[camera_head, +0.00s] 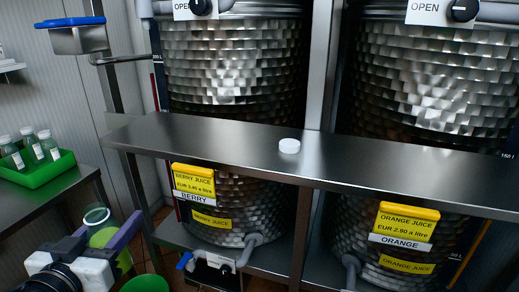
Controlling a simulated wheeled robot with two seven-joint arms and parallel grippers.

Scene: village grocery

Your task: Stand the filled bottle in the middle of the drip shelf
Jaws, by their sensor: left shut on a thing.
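The bottle (101,238) is at the lower left, with a clear open top and yellow-green below. My left gripper (112,229) is shut on it, with a purple finger along its right side. The bottle is roughly upright, in front of and below the left end of the steel shelf (215,137). Its lower part is hidden by my gripper. The long, narrow steel shelf runs across in front of two tanks. A white round cap (289,146) lies on it near the middle. My right gripper is not in view.
Berry (225,90) and orange (430,90) juice tanks stand behind the shelf, with taps below. A green crate (42,177) of capped bottles sits on the left counter. A blue-rimmed metal holder (72,40) is at upper left, a green bin (140,283) below.

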